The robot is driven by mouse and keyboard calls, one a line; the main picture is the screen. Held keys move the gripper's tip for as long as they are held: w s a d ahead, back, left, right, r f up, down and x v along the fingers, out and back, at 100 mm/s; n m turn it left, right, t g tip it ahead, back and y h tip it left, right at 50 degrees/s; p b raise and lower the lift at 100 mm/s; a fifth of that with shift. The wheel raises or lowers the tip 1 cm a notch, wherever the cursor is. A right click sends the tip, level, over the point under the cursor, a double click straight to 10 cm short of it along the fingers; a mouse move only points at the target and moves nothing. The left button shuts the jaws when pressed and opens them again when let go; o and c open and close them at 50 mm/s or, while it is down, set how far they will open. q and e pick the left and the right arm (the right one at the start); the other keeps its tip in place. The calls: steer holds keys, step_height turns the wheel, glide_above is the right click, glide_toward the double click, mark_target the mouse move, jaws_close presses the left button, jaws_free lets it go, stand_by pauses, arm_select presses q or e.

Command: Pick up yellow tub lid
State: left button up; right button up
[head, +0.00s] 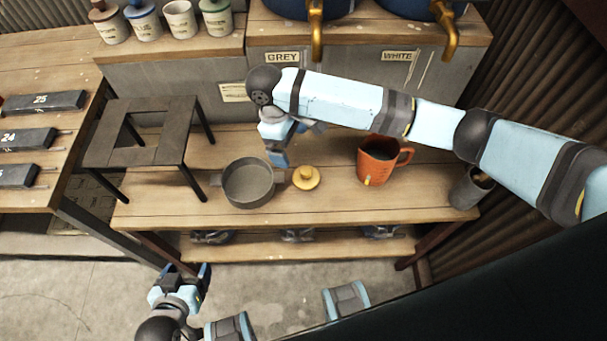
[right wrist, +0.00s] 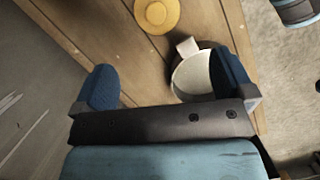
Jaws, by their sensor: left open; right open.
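The yellow lid (head: 306,183), round with a knob on top, lies on the wooden bench between a grey pot and an orange mug. It also shows at the top edge of the right wrist view (right wrist: 157,14), beyond the fingertips. My right gripper (head: 279,157) is above the bench, up and left of the lid in the head view. It is open, its fingers apart and the lid outside them. My left gripper (head: 189,272) is open and empty, low in front of the bench at the lower left, away from the lid.
The grey pot (head: 237,196) stands close left of the lid. The orange mug (head: 375,168) stands to its right, and a grey cup (head: 463,194) near the right end. A dark metal stand (head: 150,111) is at the left. Several tubs, one lidless (head: 180,21), stand on the back shelf.

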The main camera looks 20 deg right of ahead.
mark_target(306, 171)
steer(key=x, duration=0.5)
steer(key=d+x, duration=0.1)
steer(key=x, duration=0.1)
steer(key=shift+w+f+b, duration=0.1)
steer(key=shift+b, duration=0.3)
steer(key=shift+s+x, duration=0.2)
steer(key=shift+x, duration=2.85)
arm_select(q)
steer(key=shift+f, duration=0.6)
arm_select(e)
steer(key=shift+d, duration=0.15)
steer(key=shift+c, duration=0.2)
arm_select(q)
steer(key=shift+a+f, duration=0.1)
steer(key=shift+a, duration=0.15)
arm_select(e)
steer(key=c, duration=0.9)
